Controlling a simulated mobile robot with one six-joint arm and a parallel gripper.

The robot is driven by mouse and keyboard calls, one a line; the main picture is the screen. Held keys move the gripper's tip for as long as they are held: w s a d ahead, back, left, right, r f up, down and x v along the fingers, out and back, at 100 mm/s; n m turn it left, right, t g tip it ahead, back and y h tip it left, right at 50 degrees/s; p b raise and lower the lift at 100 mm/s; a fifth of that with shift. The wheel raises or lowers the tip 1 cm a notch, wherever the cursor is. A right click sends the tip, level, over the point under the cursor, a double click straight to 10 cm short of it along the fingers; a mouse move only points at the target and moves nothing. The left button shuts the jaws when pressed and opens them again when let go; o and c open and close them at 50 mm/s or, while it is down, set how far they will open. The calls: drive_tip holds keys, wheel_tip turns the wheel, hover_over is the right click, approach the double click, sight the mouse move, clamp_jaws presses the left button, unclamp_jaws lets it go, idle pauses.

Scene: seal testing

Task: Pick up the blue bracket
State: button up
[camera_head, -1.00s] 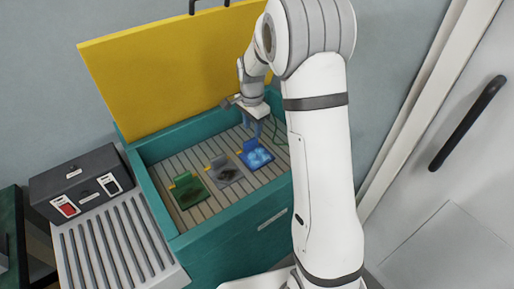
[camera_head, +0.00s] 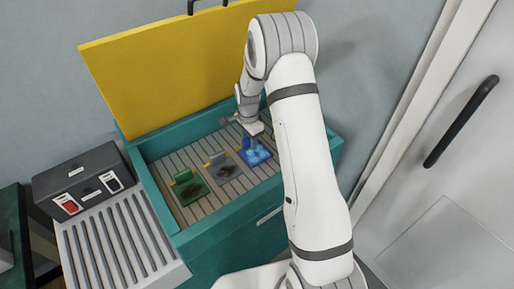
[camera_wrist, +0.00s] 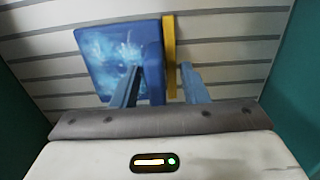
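The blue bracket (camera_head: 259,156) lies on the slatted floor of the teal box, at the right end of a row of brackets. In the wrist view the bracket (camera_wrist: 103,52) shows a flat plate on the left, an upright flange and a yellow strip along its right side. My gripper (camera_head: 252,140) is over the bracket, pointing down. In the wrist view my gripper (camera_wrist: 160,80) is open, with one blue-grey finger on each side of the flange and yellow strip. A gap shows at the right finger; contact at the left finger cannot be told.
A grey bracket (camera_head: 228,174) and a green bracket (camera_head: 190,190) lie to the left. The teal box (camera_head: 215,225) has walls around them and a raised yellow lid (camera_head: 170,65) behind. A dark switch box (camera_head: 82,180) stands left.

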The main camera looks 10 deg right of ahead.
drive_tip(key=shift+c, duration=0.4)
clamp_jaws()
drive_tip(key=shift+r, duration=0.15)
